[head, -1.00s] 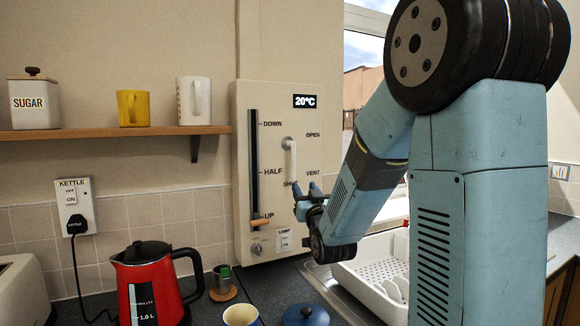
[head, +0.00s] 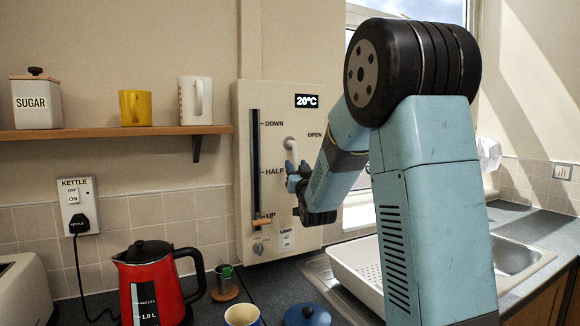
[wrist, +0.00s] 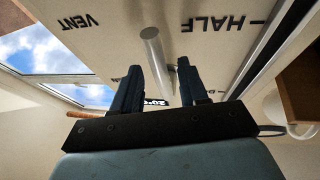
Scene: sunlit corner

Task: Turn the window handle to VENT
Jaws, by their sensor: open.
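The window handle (head: 291,150) is a pale lever on the cream wall panel (head: 244,200). It hangs down from its pivot, and its lower part is hidden by my gripper. The word OPEN shows to its right; VENT and SHUT are covered by my arm. My gripper (head: 294,178) is open at the handle's lower part. In the wrist view, which is upside down, the grey handle (wrist: 155,55) runs between the two spread fingers (wrist: 160,82), with a gap on each side. VENT shows on the left there. I cannot tell whether either finger touches it.
A vertical slider (head: 262,221) is at UP on the panel's left, above a small knob and lamp switch (head: 287,239). A white dish rack (head: 345,265) stands right, by the sink.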

